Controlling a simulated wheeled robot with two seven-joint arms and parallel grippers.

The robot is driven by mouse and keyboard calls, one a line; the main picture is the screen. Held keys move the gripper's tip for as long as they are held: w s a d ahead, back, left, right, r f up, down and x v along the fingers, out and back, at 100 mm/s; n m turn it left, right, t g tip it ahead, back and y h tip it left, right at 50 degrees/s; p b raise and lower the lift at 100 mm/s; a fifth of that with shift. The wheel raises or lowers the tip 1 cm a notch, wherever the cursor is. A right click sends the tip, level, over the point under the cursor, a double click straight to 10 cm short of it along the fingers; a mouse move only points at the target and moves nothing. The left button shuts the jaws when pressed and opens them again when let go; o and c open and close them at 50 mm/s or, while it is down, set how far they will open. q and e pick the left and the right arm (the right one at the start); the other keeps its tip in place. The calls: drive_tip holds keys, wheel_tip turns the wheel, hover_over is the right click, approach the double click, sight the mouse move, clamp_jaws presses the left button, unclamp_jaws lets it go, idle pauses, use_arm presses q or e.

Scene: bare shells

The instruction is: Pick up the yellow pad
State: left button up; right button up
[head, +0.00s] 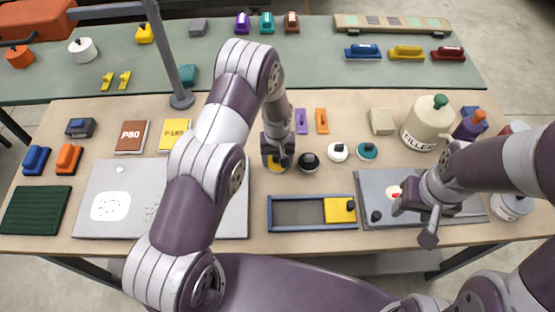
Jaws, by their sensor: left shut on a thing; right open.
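The yellow pad (268,167) is a small round pad at the left end of a row of round pads, near the middle of the nearer table. My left gripper (277,158) reaches down over it from above and is shut on it, hiding much of its top. I cannot tell whether the pad touches the table or is slightly raised. My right gripper (414,212) is open and empty over the grey panel (373,183) at the right.
Black (308,163), white (338,152) and teal (367,151) round pads stand just right of the yellow one. A blue-framed tray (290,228) with a yellow block (339,211) lies in front. A filler tub (424,128) stands right. A grey post (170,60) rises behind left.

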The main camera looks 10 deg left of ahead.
use_arm(q)
drive_tip(key=shift+r+b, duration=0.3)
drive_tip(key=shift+r, duration=0.25)
wheel_tip(320, 180, up, 3)
drive_tip(key=shift+d+b, duration=0.15)
drive_tip(key=shift+b, duration=0.5)
drive_tip(key=d+r+b, duration=0.1)
drive_tip(key=d+r, duration=0.1)
drive_tip(key=d, duration=0.1)
drive_tip(key=w+d+r+b, duration=0.1)
drive_tip(key=d+r, duration=0.1)
drive_tip(key=d, duration=0.1)
drive_tip(key=w+d+r, duration=0.1)
drive_tip(key=d+r, duration=0.1)
drive_tip(key=d, duration=0.2)
drive_tip(key=shift+w+b, duration=0.15)
drive_tip(key=shift+b, duration=0.25)
drive_tip(key=shift+d+r, duration=0.5)
drive_tip(key=shift+d, duration=0.05)
